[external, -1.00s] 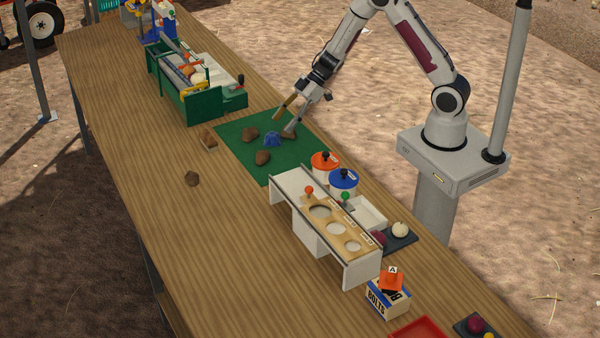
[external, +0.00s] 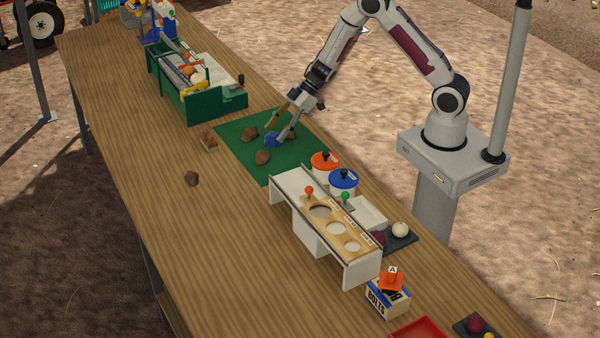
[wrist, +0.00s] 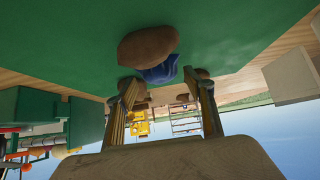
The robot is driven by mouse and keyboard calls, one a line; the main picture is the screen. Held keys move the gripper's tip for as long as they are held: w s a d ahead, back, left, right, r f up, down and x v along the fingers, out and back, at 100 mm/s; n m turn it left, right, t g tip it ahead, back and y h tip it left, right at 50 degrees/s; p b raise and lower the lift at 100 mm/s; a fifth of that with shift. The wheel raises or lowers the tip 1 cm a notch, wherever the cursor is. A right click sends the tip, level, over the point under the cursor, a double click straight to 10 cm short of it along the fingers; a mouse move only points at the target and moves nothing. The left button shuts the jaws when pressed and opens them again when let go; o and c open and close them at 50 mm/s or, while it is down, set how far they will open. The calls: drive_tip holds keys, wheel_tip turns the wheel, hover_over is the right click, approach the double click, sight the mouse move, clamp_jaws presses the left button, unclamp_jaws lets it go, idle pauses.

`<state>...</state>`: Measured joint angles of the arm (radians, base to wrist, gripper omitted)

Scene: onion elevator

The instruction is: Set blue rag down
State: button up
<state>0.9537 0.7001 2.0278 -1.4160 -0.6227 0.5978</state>
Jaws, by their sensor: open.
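The blue rag (external: 271,140) is a small crumpled bundle on the green mat (external: 290,158). In the wrist view the blue rag (wrist: 160,72) shows partly hidden behind a brown lump, just beyond and between my fingers. My gripper (external: 279,124) is low over the mat with its fingers on either side of the rag. In the wrist view my gripper (wrist: 158,82) has its two fingers spread apart. Whether either finger touches the rag cannot be told.
Several brown lumps lie around the rag, one (external: 262,157) in front and one (external: 249,134) to the left. A green machine (external: 190,100) stands at the back left. A white stand with round holes (external: 300,215) and two lidded pots are at the right.

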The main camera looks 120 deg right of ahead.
sight(273, 133)
drive_tip(key=shift+x, duration=1.25)
drive_tip(key=c, duration=1.3)
drive_tip(key=shift+r, duration=0.15)
drive_tip(key=shift+r, duration=4.9)
